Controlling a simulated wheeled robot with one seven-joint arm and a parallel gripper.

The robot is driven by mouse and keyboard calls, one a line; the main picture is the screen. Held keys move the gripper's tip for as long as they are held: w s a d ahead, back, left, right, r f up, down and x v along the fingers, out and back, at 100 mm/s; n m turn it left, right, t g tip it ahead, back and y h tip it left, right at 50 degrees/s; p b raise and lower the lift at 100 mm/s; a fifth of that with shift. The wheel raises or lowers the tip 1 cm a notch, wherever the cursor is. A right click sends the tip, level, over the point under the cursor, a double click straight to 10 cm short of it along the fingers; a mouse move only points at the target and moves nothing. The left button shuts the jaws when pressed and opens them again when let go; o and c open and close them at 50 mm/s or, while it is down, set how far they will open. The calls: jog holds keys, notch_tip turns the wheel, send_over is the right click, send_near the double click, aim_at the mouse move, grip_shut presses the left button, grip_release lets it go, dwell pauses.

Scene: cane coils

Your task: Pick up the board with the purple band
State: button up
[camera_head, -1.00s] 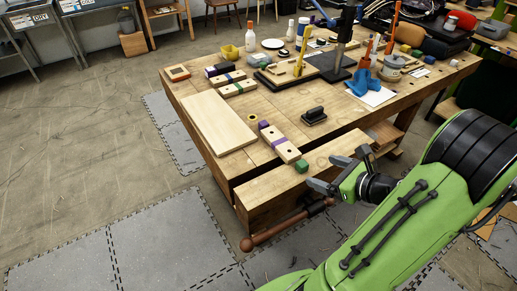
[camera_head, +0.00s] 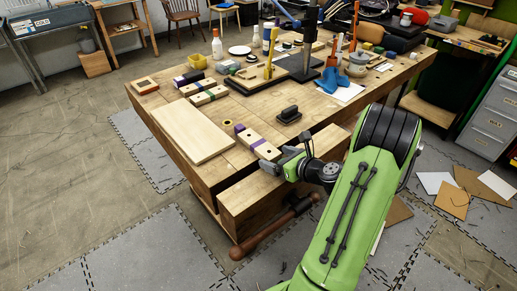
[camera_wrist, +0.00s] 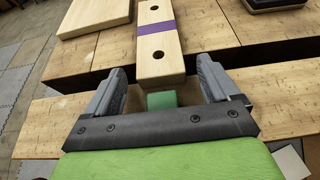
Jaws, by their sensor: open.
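The board with the purple band (camera_head: 259,144) is a pale wooden strip with dark round holes, lying on the workbench near its front edge. In the wrist view the board (camera_wrist: 159,51) lies straight ahead, its purple band (camera_wrist: 157,28) across it. My gripper (camera_head: 277,160) is at the near end of the board, at the bench's front. In the wrist view my gripper (camera_wrist: 160,82) is open, with one finger to each side of the board's near end and nothing between the tips that I can see held. A small green block (camera_wrist: 161,100) shows between the fingers, just before the board's end.
A large plain board (camera_head: 193,134) lies left of the banded one. Other banded boards (camera_head: 208,95) lie farther back. A black-handled block (camera_head: 289,115) sits to the right. The bench (camera_head: 225,173) has a vise with a brown handle (camera_head: 270,231) at its front.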

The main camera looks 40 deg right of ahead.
jog(key=shift+w+f, duration=0.15)
jog(key=shift+w, duration=0.25)
jog(key=c, duration=1.2)
